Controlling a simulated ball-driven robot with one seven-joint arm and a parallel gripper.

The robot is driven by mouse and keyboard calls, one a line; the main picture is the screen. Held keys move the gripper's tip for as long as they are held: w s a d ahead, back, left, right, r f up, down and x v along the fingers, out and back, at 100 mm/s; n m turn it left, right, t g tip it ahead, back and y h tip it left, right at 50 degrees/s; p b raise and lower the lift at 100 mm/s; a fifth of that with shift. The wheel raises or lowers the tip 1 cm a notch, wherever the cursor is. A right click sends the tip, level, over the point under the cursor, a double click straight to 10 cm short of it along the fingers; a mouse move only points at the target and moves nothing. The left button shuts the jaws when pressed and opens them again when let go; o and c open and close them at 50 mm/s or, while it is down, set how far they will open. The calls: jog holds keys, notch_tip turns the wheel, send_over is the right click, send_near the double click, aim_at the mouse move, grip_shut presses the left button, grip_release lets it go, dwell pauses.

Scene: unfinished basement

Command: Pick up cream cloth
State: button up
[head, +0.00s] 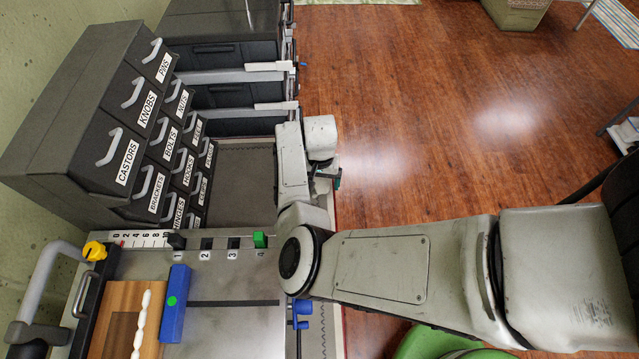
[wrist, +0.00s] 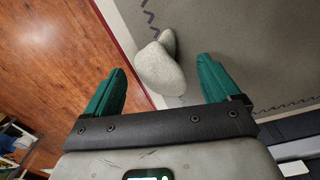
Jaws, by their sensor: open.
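The cream cloth (wrist: 158,70) is a small crumpled pale lump in the wrist view. It lies near the edge of a grey surface (wrist: 235,40) with dark stitch-like marks, by a pale strip and a red edge. My gripper (wrist: 160,66) is open, with one green finger on each side of the cloth in the picture. I cannot tell whether the fingers are level with the cloth or above it. In the head view my gripper (head: 333,178) is at the right edge of the bench, largely hidden by my own arm, and the cloth is not visible.
A dark cabinet of labelled drawers (head: 125,110) stands left of my gripper. A blue block (head: 174,303), a wooden board (head: 120,300) and a green piece (head: 260,240) are at the near side. Wooden floor (head: 420,90) is open beyond the bench edge.

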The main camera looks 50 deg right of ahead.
jog(key=shift+f, duration=0.65)
jog(key=shift+c, duration=0.3)
jog(key=c, duration=1)
jog(key=shift+r, duration=0.2)
jog(key=shift+r, duration=0.55)
jog(key=s+a+r+b, duration=0.1)
jog(key=s+r, duration=0.3)
jog(key=s+a+r+b, duration=0.1)
jog(key=s+a+r, duration=0.1)
jog(key=s+r, duration=0.1)
jog(key=s+a+r+b, duration=0.1)
jog(key=s+a+r, duration=0.1)
jog(key=s+r, duration=0.2)
jog(key=shift+s+a+r, duration=0.15)
jog(key=shift+s, duration=0.35)
jog(key=shift+s+a+r, duration=0.1)
jog(key=shift+s+r, duration=0.05)
jog(key=shift+s, duration=0.3)
